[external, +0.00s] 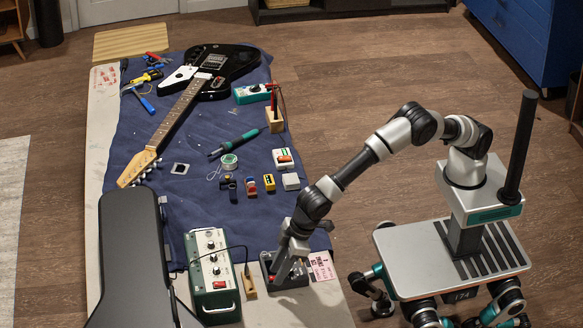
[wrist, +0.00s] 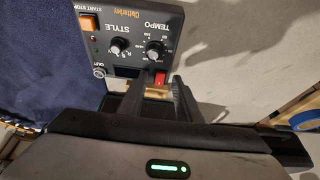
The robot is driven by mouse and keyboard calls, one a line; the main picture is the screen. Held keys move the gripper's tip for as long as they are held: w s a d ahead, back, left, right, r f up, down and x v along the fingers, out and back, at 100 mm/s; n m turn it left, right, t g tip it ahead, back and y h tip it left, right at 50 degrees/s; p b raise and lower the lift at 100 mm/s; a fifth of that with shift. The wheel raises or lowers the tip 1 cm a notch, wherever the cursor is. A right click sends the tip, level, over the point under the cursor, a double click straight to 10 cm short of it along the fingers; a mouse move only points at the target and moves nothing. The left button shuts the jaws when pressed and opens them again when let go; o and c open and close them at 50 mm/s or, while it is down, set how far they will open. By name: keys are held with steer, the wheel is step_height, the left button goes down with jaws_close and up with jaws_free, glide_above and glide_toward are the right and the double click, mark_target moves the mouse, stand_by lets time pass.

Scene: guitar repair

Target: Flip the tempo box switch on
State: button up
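The tempo box (external: 292,281) is a small dark grey box at the front edge of the table in the external view. In the wrist view its grey top face (wrist: 190,25) shows TEMPO and STYLE knobs and a lit orange START STOP button (wrist: 94,22). A red switch (wrist: 160,77) is at the box's near edge, with a brass-coloured part (wrist: 157,91) just below it. My gripper (wrist: 158,84) points down at this edge, fingers apart on either side of the red and brass parts. Contact and the switch position cannot be told.
A green amplifier (external: 212,272) and a black guitar case (external: 134,250) stand left of the box. A pink card (external: 321,266) lies to its right. Small pedals, tools and a black guitar (external: 213,66) lie on the blue cloth (external: 205,205) behind. A blue tape roll (wrist: 306,120) shows at right.

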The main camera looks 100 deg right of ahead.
jaws_close()
steer(key=shift+w+r+p, duration=0.15)
steer(key=shift+r+p, duration=0.3)
steer(key=shift+p, duration=0.8)
steer(key=shift+w+r+g+p, duration=0.1)
steer(key=shift+g+p, duration=0.4)
steer(key=shift+p, duration=0.45)
steer(key=shift+w+f+g+p, duration=0.15)
steer(key=shift+f+g+p, duration=0.2)
steer(key=shift+g+p, duration=0.55)
jaws_free()
